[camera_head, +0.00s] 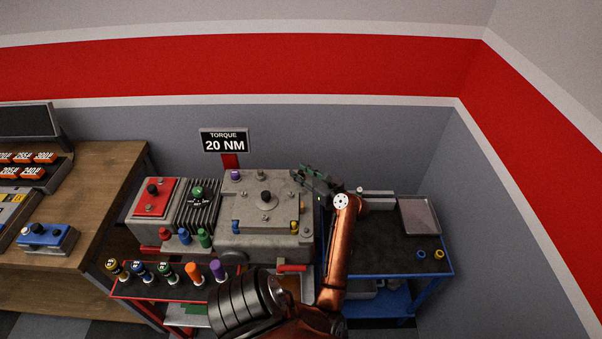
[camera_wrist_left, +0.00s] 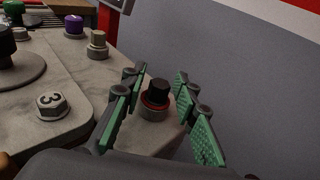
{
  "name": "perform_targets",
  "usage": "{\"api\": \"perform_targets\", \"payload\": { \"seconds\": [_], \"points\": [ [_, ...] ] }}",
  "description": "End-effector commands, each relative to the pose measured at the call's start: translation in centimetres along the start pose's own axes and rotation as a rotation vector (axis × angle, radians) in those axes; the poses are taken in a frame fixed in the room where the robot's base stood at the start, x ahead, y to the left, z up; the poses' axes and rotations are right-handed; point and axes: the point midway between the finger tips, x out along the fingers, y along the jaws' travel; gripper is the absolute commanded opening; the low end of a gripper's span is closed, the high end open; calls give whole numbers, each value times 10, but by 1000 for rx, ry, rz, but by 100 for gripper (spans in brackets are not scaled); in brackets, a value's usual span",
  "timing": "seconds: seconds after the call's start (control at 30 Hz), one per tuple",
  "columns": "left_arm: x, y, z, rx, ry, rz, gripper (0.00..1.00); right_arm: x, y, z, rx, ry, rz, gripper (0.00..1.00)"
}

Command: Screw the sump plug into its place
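In the left wrist view, the black sump plug (camera_wrist_left: 157,92) with a red ring under its head stands upright at a grey round boss (camera_wrist_left: 152,112) by the edge of the engine block (camera_wrist_left: 85,112). I cannot tell how deep it sits. My left gripper (camera_wrist_left: 157,78) is open, its green-padded fingers on either side of the plug with a gap to each. In the head view, my left gripper (camera_head: 304,175) is at the block's far right corner and I cannot make out the plug there. My right gripper is not in view.
A bolt marked 3 (camera_wrist_left: 51,104) and a purple cap (camera_wrist_left: 74,25) stand on the block. A torque sign reading 20 NM (camera_head: 224,141) is behind. Several coloured-handled tools line a red rack (camera_head: 122,291) in front. A dark-topped blue cart (camera_head: 385,250) stands right.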

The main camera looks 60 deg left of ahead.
Motion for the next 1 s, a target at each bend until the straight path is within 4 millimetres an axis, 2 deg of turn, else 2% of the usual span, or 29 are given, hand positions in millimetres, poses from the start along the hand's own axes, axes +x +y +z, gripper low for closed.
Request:
{"api": "perform_targets", "payload": {
  "seconds": [0.1,0.4,0.8,1.0],
  "points": [
    [0,0,0,0,0,0,36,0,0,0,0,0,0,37],
    [-4,0,0,0,1,-1,36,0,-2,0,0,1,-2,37],
    [-62,0,0,1,1,-1,36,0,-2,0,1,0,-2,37],
    [-74,1,0,1,0,1,36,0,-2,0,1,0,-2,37]
  ]
}}
